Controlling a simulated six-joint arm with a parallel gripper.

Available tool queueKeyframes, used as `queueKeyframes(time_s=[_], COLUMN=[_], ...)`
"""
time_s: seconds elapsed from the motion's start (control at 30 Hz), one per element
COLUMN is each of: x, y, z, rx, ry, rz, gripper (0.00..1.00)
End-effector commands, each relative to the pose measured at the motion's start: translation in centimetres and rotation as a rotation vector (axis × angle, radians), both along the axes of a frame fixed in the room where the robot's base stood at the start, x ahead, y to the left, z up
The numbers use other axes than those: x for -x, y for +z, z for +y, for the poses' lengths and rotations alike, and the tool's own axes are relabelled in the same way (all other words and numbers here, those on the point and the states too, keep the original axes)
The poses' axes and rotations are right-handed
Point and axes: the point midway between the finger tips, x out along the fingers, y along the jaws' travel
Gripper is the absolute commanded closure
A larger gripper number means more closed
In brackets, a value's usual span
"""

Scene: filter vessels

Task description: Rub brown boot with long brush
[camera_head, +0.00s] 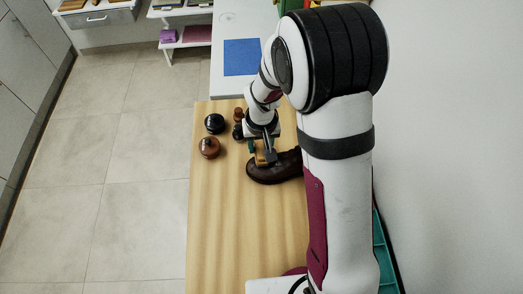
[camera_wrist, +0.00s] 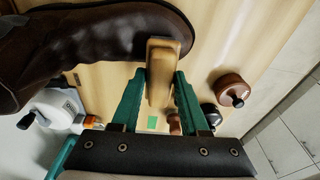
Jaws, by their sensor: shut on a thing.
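The dark brown boot (camera_head: 272,174) lies on the wooden table, partly hidden behind my arm. In the wrist view the boot (camera_wrist: 85,45) fills the upper left, its toe pointing right. My gripper (camera_head: 262,149) is over the boot's toe end. Its teal fingers (camera_wrist: 158,80) are shut on the long brush (camera_wrist: 160,62), a tan wooden block. In the head view the brush (camera_head: 260,158) shows small beside the boot. The brush overlaps the toe's edge in the wrist view; I cannot tell whether they touch. Its bristles are hidden.
A black round jar (camera_head: 214,123) and a brown round jar (camera_head: 209,148) stand left of the boot. Smaller brown (camera_head: 238,114) and dark (camera_head: 238,132) items stand close to my wrist. The table's front left (camera_head: 225,230) is clear. A blue mat (camera_head: 241,57) lies behind.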

Motion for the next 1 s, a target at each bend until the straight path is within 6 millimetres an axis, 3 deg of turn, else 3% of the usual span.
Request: queueKeyframes(time_s=[0.1,0.6,1.0], x=[0.0,0.0,0.1], y=[2.5,6.9,8.0], z=[0.0,0.0,0.0], rx=[-0.001,-0.001,-0.001], ry=[0.000,0.001,0.001], rz=[-0.005,-0.004,-0.002], gripper=[1.00,1.00,1.00])
